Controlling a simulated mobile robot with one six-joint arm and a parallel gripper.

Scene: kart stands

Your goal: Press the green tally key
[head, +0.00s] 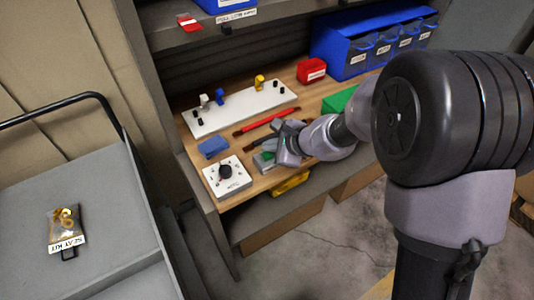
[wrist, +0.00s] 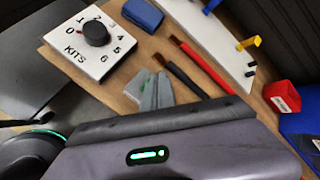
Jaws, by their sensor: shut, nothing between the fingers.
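The tally counter is a small grey box (head: 262,164) at the front of the wooden bench, with a bit of green (head: 268,155) showing on top in the head view. My gripper (head: 273,153) is shut and empty, its fingertips pointing down right at this box and partly covering it. In the wrist view my grey fingertips (wrist: 158,92) overlap the spot, and a dark green sliver (wrist: 144,82) shows beside them. Most of the key is hidden. I cannot tell whether the fingers touch it.
A white KITS dial plate (head: 227,177) with a black knob stands left of the box, with a blue block (head: 213,146) behind it. A red bar (head: 266,121) and a dark bar lie behind the gripper. A white board (head: 240,107) with pegs and a red bin (head: 311,70) stand further back.

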